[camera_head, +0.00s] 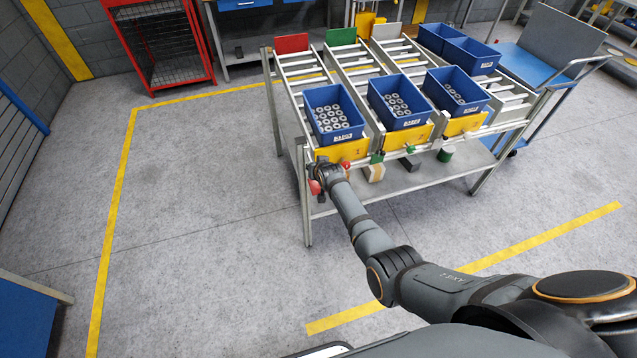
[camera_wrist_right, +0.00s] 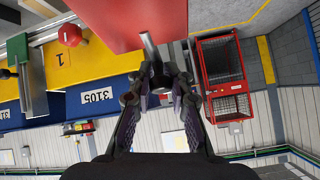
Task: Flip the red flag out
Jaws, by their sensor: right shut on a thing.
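The red flag (camera_wrist_right: 135,18) fills the top of the right wrist view as a large flat red plate. A thin grey metal stem (camera_wrist_right: 149,47) runs between it and the fingers. My right gripper (camera_wrist_right: 160,78) is shut on the flag, with its fingertips around the stem. In the head view my right gripper (camera_head: 323,170) is at the front left corner of the rack, and a small red part of the flag (camera_head: 314,187) shows beside it. My left gripper is not in view.
A rack (camera_head: 300,150) holds three blue bins (camera_head: 334,135) of grey rings behind yellow front plates. A red knob (camera_head: 345,165) and green parts sit along its front edge. A blue cart (camera_head: 535,70) stands at right. The floor left of the rack is clear.

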